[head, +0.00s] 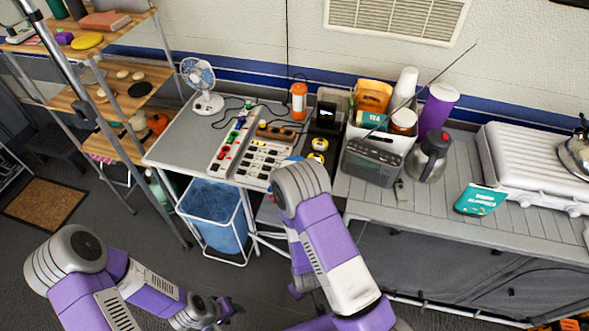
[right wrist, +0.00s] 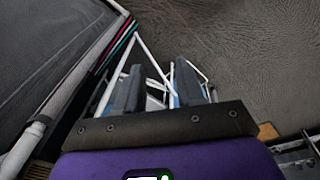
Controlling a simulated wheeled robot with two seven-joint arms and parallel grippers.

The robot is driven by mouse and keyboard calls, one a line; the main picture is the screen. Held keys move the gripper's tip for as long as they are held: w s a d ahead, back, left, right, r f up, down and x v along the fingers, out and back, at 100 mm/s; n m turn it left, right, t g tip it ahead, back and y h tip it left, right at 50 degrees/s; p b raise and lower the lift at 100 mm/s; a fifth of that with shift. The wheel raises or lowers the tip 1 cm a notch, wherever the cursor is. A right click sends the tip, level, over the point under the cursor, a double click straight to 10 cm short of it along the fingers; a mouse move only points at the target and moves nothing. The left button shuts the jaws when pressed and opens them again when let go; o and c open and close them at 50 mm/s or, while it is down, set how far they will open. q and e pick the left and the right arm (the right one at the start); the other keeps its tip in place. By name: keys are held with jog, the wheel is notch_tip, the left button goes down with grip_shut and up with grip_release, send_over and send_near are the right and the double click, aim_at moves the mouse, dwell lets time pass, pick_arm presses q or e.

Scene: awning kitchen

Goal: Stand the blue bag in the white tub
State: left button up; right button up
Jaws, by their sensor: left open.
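The blue bag (head: 480,200), a teal pouch with white lettering, lies on the grey slatted counter at the right, near its front edge. The white tub (head: 361,132) stands on the counter behind the radio and holds an orange packet, a teal packet and white cups; the radio hides part of its front. My left gripper (head: 228,312) is low at the bottom of the head view, open, empty and far from the bag. My right gripper is hidden in the head view; in the right wrist view (right wrist: 158,88) its fingers are apart with nothing seen between them.
A dark radio (head: 375,160) with a long aerial stands before the tub. A purple cup (head: 437,110) and a steel pot (head: 429,158) stand to its right. A white stove (head: 530,165) is farther right. A blue hamper (head: 215,225) stands below the left worktop.

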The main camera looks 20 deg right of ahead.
jog(key=w+d+r+n+t+h+b, duration=0.1)
jog(key=w+d+r+n+t+h, duration=0.15)
jog(key=w+n, duration=0.25)
jog(key=w+d+r+n+t+h+b, duration=0.2)
jog(key=w+n+t, duration=0.15)
jog(key=w, duration=0.25)
jog(key=w+a+r+n+t+b, duration=0.1)
jog(key=w+a+r+n+t, duration=0.25)
jog(key=r, duration=0.35)
jog(key=w+a+r+n+t, duration=0.2)
jog(key=w+r+n+t, duration=0.25)
jog(key=r, duration=0.25)
jog(key=shift+m+g+h, duration=0.35)
jog(key=shift+g+h, duration=0.05)
jog(key=shift+h, duration=0.05)
jog(key=x, duration=0.4)
jog(key=b+x, duration=0.1)
jog(key=x, duration=0.3)
jog(key=shift+w+r, duration=0.1)
jog(key=shift+r, duration=0.1)
